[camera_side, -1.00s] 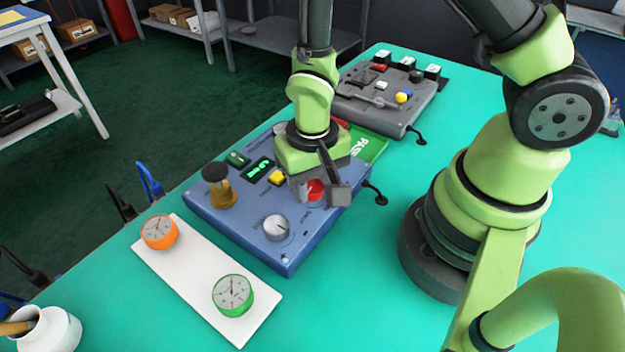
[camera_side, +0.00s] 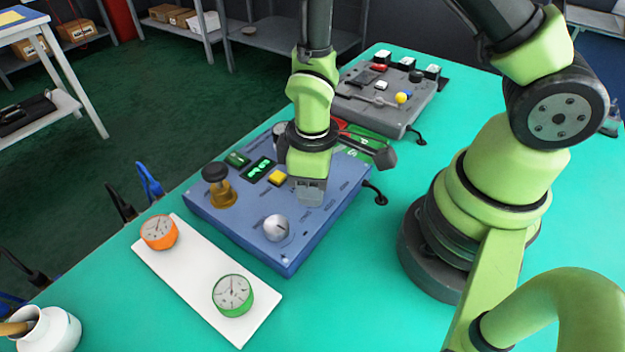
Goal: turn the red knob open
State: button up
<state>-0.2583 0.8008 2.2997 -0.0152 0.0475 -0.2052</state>
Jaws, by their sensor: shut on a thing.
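The blue valve positioner box (camera_side: 265,232) lies on the green table, its top facing up. My gripper (camera_side: 310,192) points down onto the box's right part, its fingers low at the panel. The red knob is hidden behind the fingers, which are shut on it. How far the knob is turned cannot be seen. A silver-white dial knob (camera_side: 276,228) sits on the same panel, in front and to the left of my gripper. A small display (camera_side: 258,169) shows green digits that I cannot read.
On the box are a yellow button (camera_side: 277,178) and a brass part with a black cap (camera_side: 217,184). A white board (camera_side: 190,277) holds orange (camera_side: 159,232) and green (camera_side: 233,294) gauges.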

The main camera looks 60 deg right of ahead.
jog(key=n, duration=0.5)
jog(key=shift+n, duration=0.4)
dwell(0.4)
jog(key=o, duration=0.9)
notch_tip(320, 180, up, 10)
jog(key=shift+f, duration=0.1)
